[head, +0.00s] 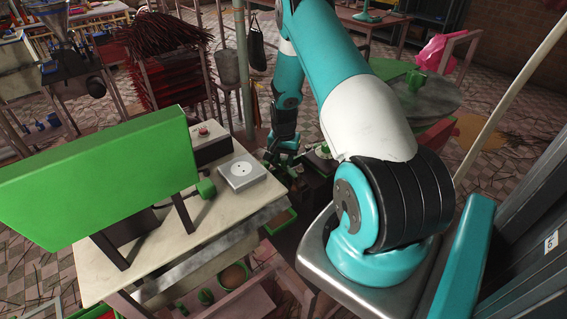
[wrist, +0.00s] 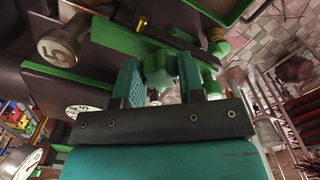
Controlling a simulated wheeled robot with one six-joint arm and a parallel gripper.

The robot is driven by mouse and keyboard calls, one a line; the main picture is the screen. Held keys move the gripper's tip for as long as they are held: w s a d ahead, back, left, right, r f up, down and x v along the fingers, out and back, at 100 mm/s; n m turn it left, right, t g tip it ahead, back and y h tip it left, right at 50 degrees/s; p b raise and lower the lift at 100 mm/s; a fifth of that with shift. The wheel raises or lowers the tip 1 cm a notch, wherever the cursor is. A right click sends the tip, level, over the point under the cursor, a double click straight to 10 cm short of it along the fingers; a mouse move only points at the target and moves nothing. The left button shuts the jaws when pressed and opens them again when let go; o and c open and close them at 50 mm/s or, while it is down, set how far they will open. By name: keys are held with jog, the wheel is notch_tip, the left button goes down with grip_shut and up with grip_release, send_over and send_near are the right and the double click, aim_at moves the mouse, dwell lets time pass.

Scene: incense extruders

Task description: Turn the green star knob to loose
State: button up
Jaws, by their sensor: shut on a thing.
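The green star knob (wrist: 158,68) shows in the wrist view between the two teal fingers of my gripper (wrist: 158,80). The fingers press on it from left and right, and its lobed top shows in the gap. Its pointing or turn angle cannot be read. In the head view my gripper (head: 284,152) is small and dark beyond the right end of the pale table, at the end of my teal arm. The knob cannot be made out there.
A pale table (head: 125,268) with a large green panel (head: 95,165), a white dial box (head: 241,174) and a red-button box (head: 208,140) stands left of my arm.

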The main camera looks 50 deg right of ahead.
aim_at(284, 158)
jog(key=n+b, duration=0.2)
jog(key=n, duration=0.1)
jog(key=shift+f+n, duration=0.1)
jog(key=shift+n, duration=0.3)
jog(key=n+b, duration=0.2)
jog(key=n, duration=0.1)
jog(key=shift+n, duration=0.3)
jog(key=n+b, duration=0.2)
jog(key=n, duration=0.3)
jog(key=shift+d+n, duration=0.1)
jog(key=shift+n, duration=0.2)
jog(key=shift+r, duration=0.2)
jog(key=o, duration=0.9)
notch_tip(284, 158, up, 17)
jog(key=b, duration=0.3)
jog(key=shift+r, duration=0.2)
